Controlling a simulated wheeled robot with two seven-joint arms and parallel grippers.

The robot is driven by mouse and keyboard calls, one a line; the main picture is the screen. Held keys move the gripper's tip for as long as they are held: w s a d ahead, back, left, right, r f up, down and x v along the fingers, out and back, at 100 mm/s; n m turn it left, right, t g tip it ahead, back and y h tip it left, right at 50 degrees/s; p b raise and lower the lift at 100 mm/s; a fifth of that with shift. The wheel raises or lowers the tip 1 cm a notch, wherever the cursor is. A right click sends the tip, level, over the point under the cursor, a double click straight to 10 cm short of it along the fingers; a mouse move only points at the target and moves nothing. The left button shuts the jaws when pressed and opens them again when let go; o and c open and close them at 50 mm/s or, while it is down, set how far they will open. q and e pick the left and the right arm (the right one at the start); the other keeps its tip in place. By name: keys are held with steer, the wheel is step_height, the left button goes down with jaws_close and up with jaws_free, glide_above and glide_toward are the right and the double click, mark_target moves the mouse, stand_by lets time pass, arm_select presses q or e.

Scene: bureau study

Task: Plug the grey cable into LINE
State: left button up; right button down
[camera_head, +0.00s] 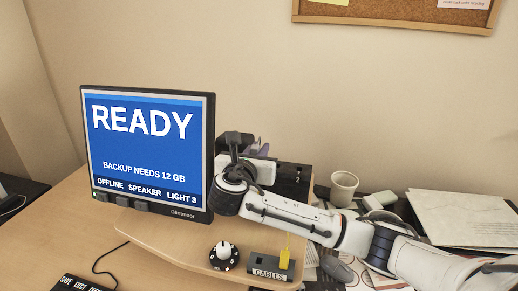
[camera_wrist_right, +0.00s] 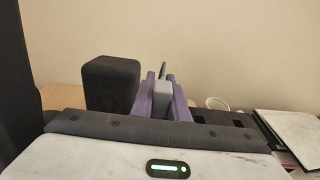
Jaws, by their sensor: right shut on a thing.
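My right gripper (camera_head: 264,147) is behind the right edge of the monitor, in front of the back wall, with its arm coming in from the right. In the right wrist view its purple fingers (camera_wrist_right: 163,88) are shut on a grey plug (camera_wrist_right: 162,100), the end of the grey cable. A thin dark piece rises above the plug. A black box (camera_head: 293,181) marked 2 stands just right of the gripper, partly hidden by my arm. It also shows in the right wrist view (camera_wrist_right: 225,118), right of the fingers. I cannot read a LINE label. My left gripper is not in view.
The monitor (camera_head: 150,150) reads READY. A dark speaker (camera_wrist_right: 110,84) stands left of the fingers. A CABLES holder (camera_head: 270,268) with a yellow plug (camera_head: 284,258) and a round dial (camera_head: 224,257) are at the front. A white cup (camera_head: 343,187) and papers (camera_head: 460,217) lie right.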

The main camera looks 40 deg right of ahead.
steer(key=shift+f, duration=0.55)
stand_by(0.4)
steer(key=c, duration=1.6)
jaws_free()
steer(key=shift+a+f, duration=0.1)
steer(key=shift+c, duration=0.2)
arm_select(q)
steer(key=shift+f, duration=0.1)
arm_select(e)
steer(key=shift+s, duration=0.1)
steer(key=shift+f, duration=0.1)
steer(key=shift+v, duration=0.95)
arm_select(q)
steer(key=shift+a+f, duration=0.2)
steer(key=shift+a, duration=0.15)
arm_select(e)
steer(key=v, duration=0.8)
steer(key=shift+a+r, duration=0.2)
steer(key=shift+r, duration=0.25)
steer(key=shift+s, duration=0.1)
